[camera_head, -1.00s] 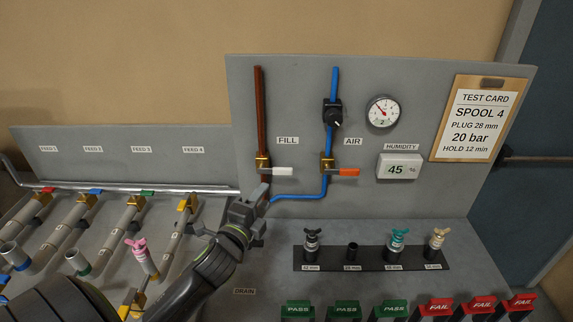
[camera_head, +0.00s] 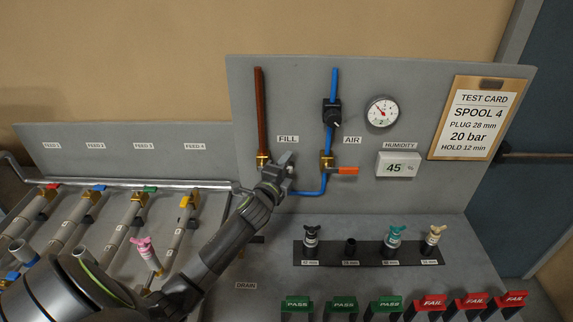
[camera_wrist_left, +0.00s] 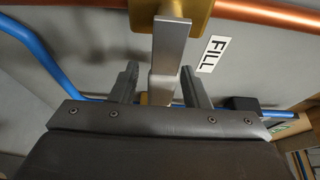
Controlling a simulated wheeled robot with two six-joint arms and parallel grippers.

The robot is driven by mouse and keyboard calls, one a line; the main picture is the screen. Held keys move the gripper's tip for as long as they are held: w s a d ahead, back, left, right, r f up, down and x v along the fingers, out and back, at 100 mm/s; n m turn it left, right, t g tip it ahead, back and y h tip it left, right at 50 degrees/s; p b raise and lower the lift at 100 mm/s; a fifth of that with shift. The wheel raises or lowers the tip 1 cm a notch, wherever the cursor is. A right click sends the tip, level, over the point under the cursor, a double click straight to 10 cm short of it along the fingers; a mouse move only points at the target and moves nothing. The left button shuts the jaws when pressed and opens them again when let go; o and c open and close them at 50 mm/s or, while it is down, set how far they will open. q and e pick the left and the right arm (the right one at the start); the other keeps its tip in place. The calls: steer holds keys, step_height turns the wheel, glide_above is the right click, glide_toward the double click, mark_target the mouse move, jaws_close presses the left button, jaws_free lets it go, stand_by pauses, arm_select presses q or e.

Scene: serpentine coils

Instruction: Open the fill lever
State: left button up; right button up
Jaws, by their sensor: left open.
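The fill valve, a brass body (camera_head: 262,160) on the copper pipe (camera_head: 262,110), is mounted on the grey panel below the FILL label (camera_head: 287,139). Its white lever is mostly hidden behind my left gripper (camera_head: 282,168) in the head view. In the left wrist view the lever shows as a pale flat bar (camera_wrist_left: 168,52) running from the brass valve (camera_wrist_left: 172,8) down between the fingers. My left gripper (camera_wrist_left: 160,82) is open, with one finger on each side of the lever. I cannot tell whether either finger touches it. My right gripper is not in view.
The blue air pipe with its orange lever (camera_head: 346,170) is just right of my gripper. A gauge (camera_head: 382,111) and a humidity display (camera_head: 398,165) sit farther right. A plug rack (camera_head: 370,262) stands below. Feed pipes (camera_head: 125,222) fill the left.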

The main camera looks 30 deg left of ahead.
arm_select(q)
steer(key=shift+w, duration=0.1)
jaws_close()
stand_by(0.3)
